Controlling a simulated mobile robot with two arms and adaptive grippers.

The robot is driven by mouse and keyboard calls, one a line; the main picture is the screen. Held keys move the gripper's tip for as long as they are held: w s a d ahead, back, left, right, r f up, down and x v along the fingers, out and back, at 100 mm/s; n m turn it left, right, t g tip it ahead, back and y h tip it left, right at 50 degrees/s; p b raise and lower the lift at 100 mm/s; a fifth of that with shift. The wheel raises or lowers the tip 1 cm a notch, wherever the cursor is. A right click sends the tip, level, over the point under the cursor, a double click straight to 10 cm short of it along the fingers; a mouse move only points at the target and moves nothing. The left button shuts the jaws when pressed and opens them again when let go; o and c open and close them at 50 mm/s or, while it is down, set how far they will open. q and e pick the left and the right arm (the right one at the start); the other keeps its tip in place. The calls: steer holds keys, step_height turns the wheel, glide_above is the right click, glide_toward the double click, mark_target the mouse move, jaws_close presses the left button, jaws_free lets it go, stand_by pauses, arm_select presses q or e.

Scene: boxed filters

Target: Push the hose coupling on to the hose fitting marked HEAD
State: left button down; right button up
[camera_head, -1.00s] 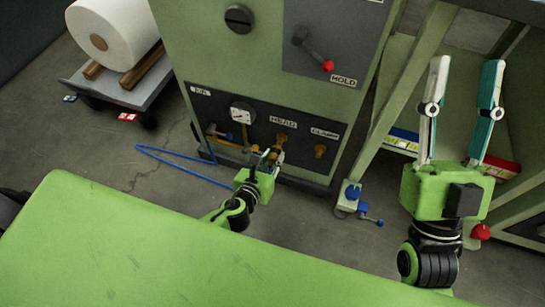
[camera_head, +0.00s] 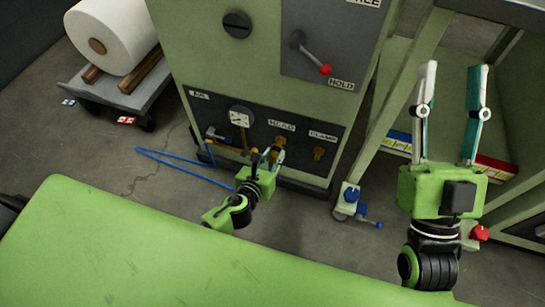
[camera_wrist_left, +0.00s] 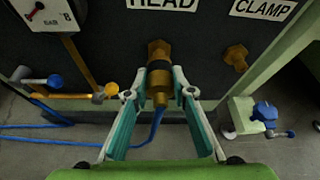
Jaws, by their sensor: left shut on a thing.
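My left gripper (camera_head: 272,156) is shut on the brass hose coupling (camera_wrist_left: 159,92), just in front of the lower panel of the green machine. In the left wrist view the coupling sits between the fingertips of the gripper (camera_wrist_left: 159,94), with the blue hose (camera_wrist_left: 156,127) trailing below it. The brass fitting under the HEAD label (camera_wrist_left: 160,49) is directly above the coupling and looks in line with it. A dark ring shows between them; I cannot tell whether the coupling is seated. The HEAD fitting also shows in the head view (camera_head: 279,141). My right gripper (camera_head: 450,85) is open and empty.
The CLAMP fitting (camera_wrist_left: 236,56) is to the right of HEAD. A gauge (camera_head: 240,117) and the AIR label (camera_head: 199,95) are to the left, with a blue-handled valve (camera_wrist_left: 40,81). A green surface (camera_head: 130,250) fills the foreground.

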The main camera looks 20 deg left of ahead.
arm_select(q)
steer(key=shift+w, duration=0.25)
arm_select(e)
steer(key=shift+w+f, duration=0.15)
arm_select(q)
steer(key=shift+w, duration=0.3)
arm_select(e)
steer(key=shift+w+f+g, duration=0.1)
steer(key=shift+f+g, duration=0.1)
steer(key=shift+g, duration=0.1)
arm_select(q)
steer(key=shift+w+r, duration=0.1)
steer(key=shift+w, duration=0.45)
arm_select(e)
steer(key=shift+w+a+f, duration=0.1)
steer(key=shift+w+f, duration=0.2)
arm_select(q)
steer(key=c, duration=1.7)
jaws_free()
steer(key=shift+s, duration=0.25)
steer(key=v, duration=1.1)
steer(key=shift+s+r, duration=0.1)
steer(key=shift+s, duration=0.15)
